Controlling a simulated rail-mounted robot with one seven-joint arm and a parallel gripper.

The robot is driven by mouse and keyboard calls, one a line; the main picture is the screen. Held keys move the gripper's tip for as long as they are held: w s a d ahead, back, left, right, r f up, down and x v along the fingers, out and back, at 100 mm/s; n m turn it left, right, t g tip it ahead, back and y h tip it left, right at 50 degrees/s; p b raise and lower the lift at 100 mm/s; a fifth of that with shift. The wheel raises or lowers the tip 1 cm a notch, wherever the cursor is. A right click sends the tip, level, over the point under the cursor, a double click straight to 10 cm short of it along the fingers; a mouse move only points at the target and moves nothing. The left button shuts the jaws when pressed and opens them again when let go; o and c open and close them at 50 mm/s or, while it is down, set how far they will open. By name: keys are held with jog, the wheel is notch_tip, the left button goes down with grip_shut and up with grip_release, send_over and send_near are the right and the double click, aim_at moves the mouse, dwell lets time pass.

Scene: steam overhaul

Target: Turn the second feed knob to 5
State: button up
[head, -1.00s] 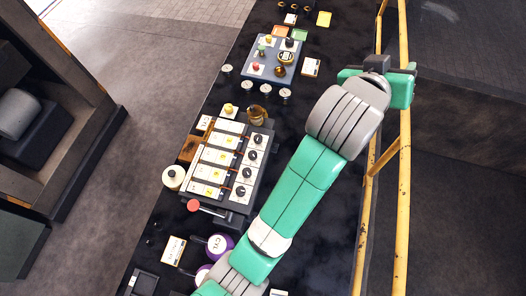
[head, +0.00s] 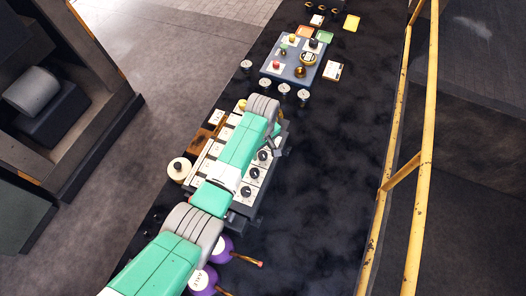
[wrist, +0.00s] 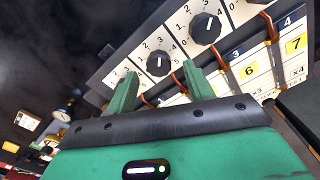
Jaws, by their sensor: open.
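The feed panel (head: 237,219) has a row of black knobs along its right side. In the wrist view, one knob (wrist: 158,66) sits between and beyond my fingertips; it looks like the second, beside the row marked 3. Its white mark points roughly up in the picture; the exact digit is hard to read. The row 3 knob (wrist: 205,29) is to its upper right, and another knob (wrist: 262,3) is cut by the top edge. My gripper (wrist: 160,84) is open and empty, its fingers apart, with no clear contact.
Copper-coloured levers and yellow number tags (wrist: 249,71) lie right of the knobs. A grey-blue tray (head: 276,70) of small parts is farther back. The bench right of the panel is clear, bounded by a yellow rail (head: 418,150).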

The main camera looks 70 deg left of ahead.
aim_at(263, 156)
jog(key=shift+f, duration=1.2)
jog(key=c, duration=1)
jog(key=shift+o, duration=0.2)
jog(key=shift+w, duration=0.1)
jog(key=m, duration=0.5)
jog(key=shift+r+p, duration=0.1)
jog(key=shift+p, duration=0.25)
jog(key=m, duration=0.9)
jog(key=shift+p, duration=0.3)
jog(key=m, duration=0.4)
jog(key=shift+m, duration=0.7)
